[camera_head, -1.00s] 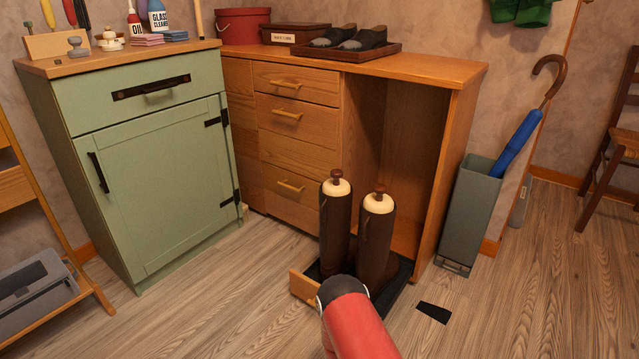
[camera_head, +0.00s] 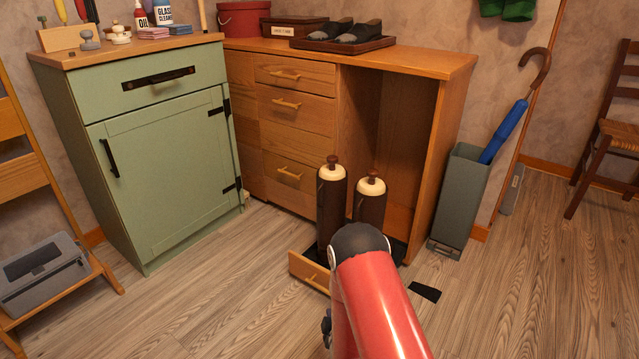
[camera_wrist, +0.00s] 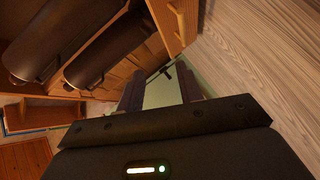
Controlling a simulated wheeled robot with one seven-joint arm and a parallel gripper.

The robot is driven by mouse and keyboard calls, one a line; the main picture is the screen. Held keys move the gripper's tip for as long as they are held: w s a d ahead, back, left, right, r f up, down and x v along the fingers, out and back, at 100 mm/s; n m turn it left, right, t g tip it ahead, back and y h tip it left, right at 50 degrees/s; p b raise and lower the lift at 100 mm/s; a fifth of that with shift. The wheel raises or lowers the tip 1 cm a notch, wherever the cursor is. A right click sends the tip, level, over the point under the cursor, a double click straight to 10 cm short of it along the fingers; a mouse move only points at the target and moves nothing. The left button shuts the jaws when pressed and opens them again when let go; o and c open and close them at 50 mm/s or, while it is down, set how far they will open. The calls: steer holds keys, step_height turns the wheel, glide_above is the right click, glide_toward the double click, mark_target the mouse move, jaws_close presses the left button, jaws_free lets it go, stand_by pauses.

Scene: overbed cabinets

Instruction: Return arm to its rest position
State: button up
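My red arm (camera_head: 375,300) reaches up from the bottom of the head view, its dark joint in front of the right boot. My gripper (camera_wrist: 160,86) shows in the wrist view with its two fingers apart and nothing between them; the pale green cabinet shows through the gap. In the head view the fingers are hidden or too small to tell. Two dark brown boots with cream tops, the left boot (camera_head: 331,210) and the right boot (camera_head: 369,203), stand upright in a pulled-out low drawer (camera_head: 309,272). The arm hides the right boot's lower part.
A green cabinet (camera_head: 165,175) stands at left and a wooden cabinet (camera_head: 400,62) behind the boots. A grey umbrella stand (camera_head: 460,200) is at right, with a chair (camera_head: 610,140) beyond. A grey box (camera_head: 45,275) sits on a low rack. The floor in front is mostly clear.

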steer(key=w+d+r+m+g+p, duration=0.1)
steer(key=w+r+m, duration=0.1)
steer(key=r, duration=0.6)
steer(key=w+d+r+m+g+p, duration=0.1)
steer(key=r+m, duration=0.1)
steer(key=r, duration=0.6)
steer(key=s+d+r+m+g+h+p, duration=0.1)
steer(key=s+d+r+m, duration=0.15)
steer(key=r, duration=0.45)
steer(key=s+d+r+m+g+p, duration=0.1)
steer(key=s+r, duration=0.2)
steer(key=r, duration=0.5)
steer(key=s+d+r+m+g+p, duration=0.1)
steer(key=s+d+r+m, duration=0.1)
steer(key=s+r, duration=0.3)
steer(key=s+d+r+m+g+p, duration=0.1)
steer(key=s+r, duration=0.4)
steer(key=s, duration=0.8)
steer(key=s+d+r+m+g+h+p, duration=0.1)
steer(key=s+d+r+m+g+p, duration=0.1)
steer(key=s, duration=0.8)
step_height(320, 180, up, 3)
steer(key=m+g, duration=0.1)
steer(key=m, duration=0.1)
steer(key=shift+d+m, duration=0.35)
steer(key=shift+d, duration=0.05)
steer(key=shift+r, duration=0.15)
